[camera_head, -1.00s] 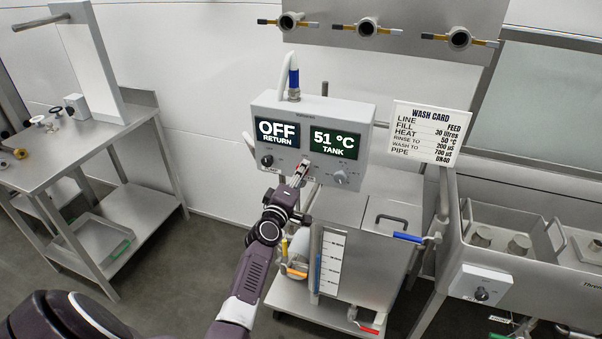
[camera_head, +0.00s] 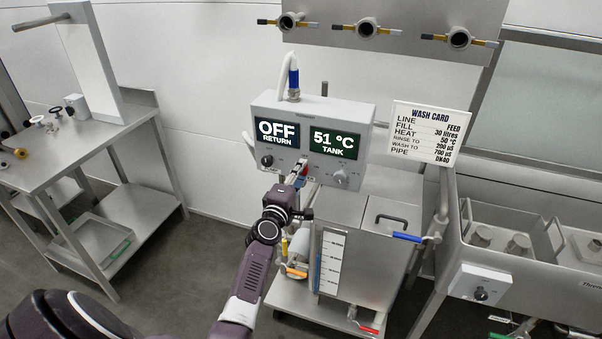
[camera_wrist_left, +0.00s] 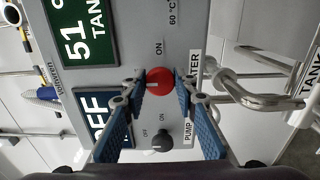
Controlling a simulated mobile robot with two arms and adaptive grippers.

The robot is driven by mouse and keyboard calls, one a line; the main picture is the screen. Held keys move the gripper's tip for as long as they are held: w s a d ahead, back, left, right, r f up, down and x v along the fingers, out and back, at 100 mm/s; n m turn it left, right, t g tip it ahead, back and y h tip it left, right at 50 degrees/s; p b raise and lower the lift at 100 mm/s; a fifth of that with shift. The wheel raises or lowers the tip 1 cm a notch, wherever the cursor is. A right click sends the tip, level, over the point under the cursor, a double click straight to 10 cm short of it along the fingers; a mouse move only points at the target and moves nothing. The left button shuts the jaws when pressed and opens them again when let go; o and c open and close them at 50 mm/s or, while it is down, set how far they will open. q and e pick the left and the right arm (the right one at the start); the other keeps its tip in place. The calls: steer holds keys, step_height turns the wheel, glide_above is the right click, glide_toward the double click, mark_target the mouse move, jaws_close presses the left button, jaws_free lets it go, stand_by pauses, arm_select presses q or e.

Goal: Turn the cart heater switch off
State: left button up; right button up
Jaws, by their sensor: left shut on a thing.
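The grey cart control box (camera_head: 358,102) shows OFF RETURN and 51 °C TANK on its two displays. The red heater knob (camera_wrist_left: 159,82) is on the panel in the left wrist view, beside a partly covered label ending in TER. A pale mark on the knob points left in that view, and an ON label is above it. My left gripper (camera_head: 300,169) reaches the box's lower front; in the wrist view its blue-padded fingers (camera_wrist_left: 160,92) are shut on the red knob, one each side. Any OFF label by this knob is hidden. My right gripper is out of view.
A black pump knob (camera_wrist_left: 162,141) sits close beside the fingers. A grey temperature knob (camera_head: 341,177) is at the box's right. The cart's tank (camera_head: 365,262) stands below the box. A steel table (camera_head: 150,138) is at left and a sink unit (camera_head: 530,280) at right.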

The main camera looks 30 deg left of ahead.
arm_select(q)
steer(key=o, duration=1.2)
steer(key=shift+c, duration=0.2)
steer(key=v, duration=1.2)
